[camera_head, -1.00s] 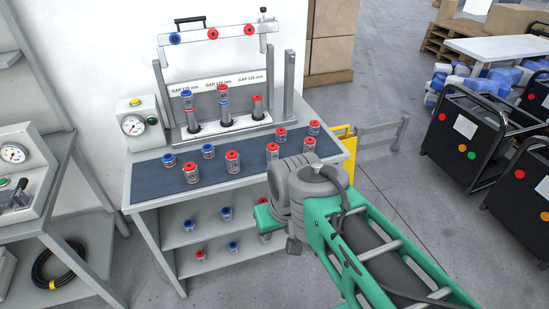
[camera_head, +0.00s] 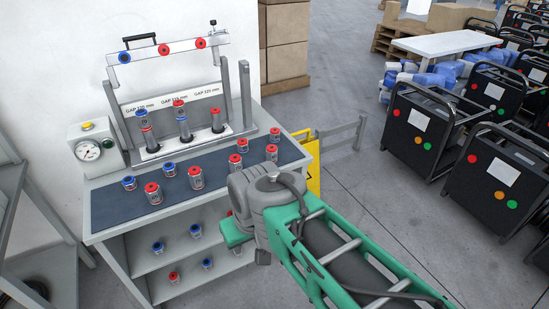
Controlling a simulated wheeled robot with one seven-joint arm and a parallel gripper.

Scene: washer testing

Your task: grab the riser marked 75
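Several short clear cylindrical risers with red or blue caps stand on the dark mat (camera_head: 118,207) of a grey bench. Red-capped ones include a left one (camera_head: 153,195), a middle one (camera_head: 196,178) and one near the right (camera_head: 271,155). Blue-capped ones include a left one (camera_head: 129,184) and another (camera_head: 170,171). The marks on them are too small to read, so I cannot tell which is 75. My green and grey arm covers the area in front of the bench's right end.
A rack (camera_head: 153,152) at the back of the bench holds capped stacks under gap labels. A gauge box (camera_head: 88,152) stands left of it. More risers stand on the shelf (camera_head: 130,268) below. A yellow sign (camera_head: 313,165) and grey rail (camera_head: 342,141) are right; open floor lies beyond.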

